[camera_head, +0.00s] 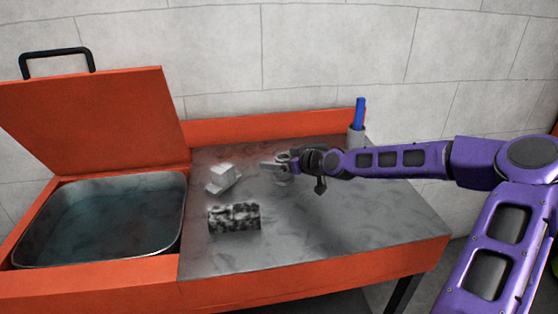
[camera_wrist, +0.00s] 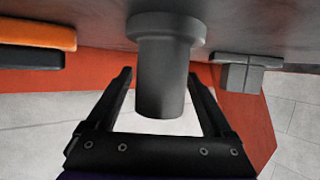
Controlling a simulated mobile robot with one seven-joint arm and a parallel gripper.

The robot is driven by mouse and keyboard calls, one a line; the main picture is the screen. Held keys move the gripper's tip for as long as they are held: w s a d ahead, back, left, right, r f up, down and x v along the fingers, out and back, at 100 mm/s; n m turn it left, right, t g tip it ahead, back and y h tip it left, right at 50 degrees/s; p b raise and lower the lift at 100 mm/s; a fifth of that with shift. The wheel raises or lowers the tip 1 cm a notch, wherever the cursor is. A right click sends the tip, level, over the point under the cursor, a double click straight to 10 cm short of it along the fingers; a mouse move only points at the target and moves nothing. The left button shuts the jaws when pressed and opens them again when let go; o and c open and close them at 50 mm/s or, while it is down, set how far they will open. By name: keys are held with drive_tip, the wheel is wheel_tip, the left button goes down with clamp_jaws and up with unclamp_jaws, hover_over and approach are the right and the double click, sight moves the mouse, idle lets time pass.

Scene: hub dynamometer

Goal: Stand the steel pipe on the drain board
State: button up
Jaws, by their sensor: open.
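The steel pipe (camera_wrist: 162,75) is a grey cylinder with a wider collar at one end. In the wrist view, which looks upside down, its collar end is at the grey board surface and its plain end reaches between my fingers. My gripper (camera_wrist: 160,95) is open, with one black finger on each side of the pipe and gaps showing. In the head view, my gripper (camera_head: 285,163) is low over the back of the grey drain board (camera_head: 310,235) and partly hides the pipe there. Whether the collar touches the board is hard to tell.
Pale blocks (camera_head: 222,178) and a mottled black-and-white block (camera_head: 234,217) lie left of my gripper. A grey cup (camera_head: 356,136) holds a blue stick at the back right. A water tub (camera_head: 105,225) with a raised red lid (camera_head: 95,115) is left. The board's front right is clear.

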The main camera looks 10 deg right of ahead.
drive_tip(key=shift+r, duration=0.25)
drive_tip(key=p+v, duration=0.2)
drive_tip(key=v, duration=1)
drive_tip(key=shift+f, duration=0.2)
